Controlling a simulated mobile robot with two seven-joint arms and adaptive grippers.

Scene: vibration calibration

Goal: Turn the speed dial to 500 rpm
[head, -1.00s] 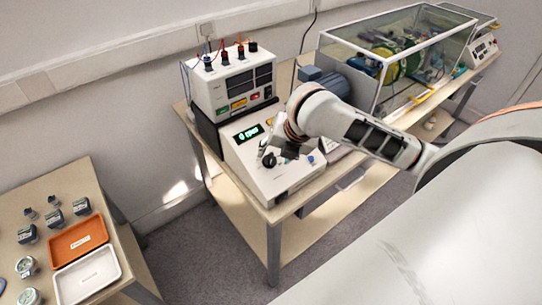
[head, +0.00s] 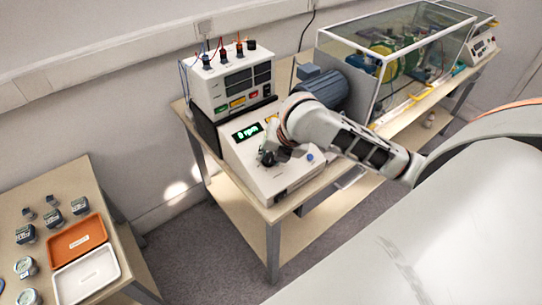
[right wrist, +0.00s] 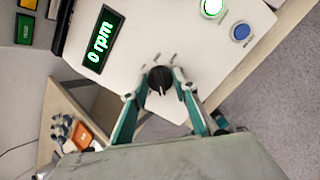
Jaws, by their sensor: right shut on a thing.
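The speed dial (right wrist: 160,80) is a black round knob on the sloped white control box (head: 277,182); it also shows in the head view (head: 267,158), partly covered. In the right wrist view a pale line on the knob points down towards my gripper. The green display (right wrist: 98,45) reads 0 rpm; it also glows in the head view (head: 247,132). My right gripper (right wrist: 157,87) is shut on the dial, one teal finger on each side of it. My left gripper is not in view.
A lit green button (right wrist: 213,8) and a blue button (right wrist: 241,32) sit beside the dial. A power unit (head: 232,82) stands behind the box. A blue motor (head: 322,88) and a clear-walled enclosure (head: 398,14) are to the right. A side table with trays (head: 78,237) is at left.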

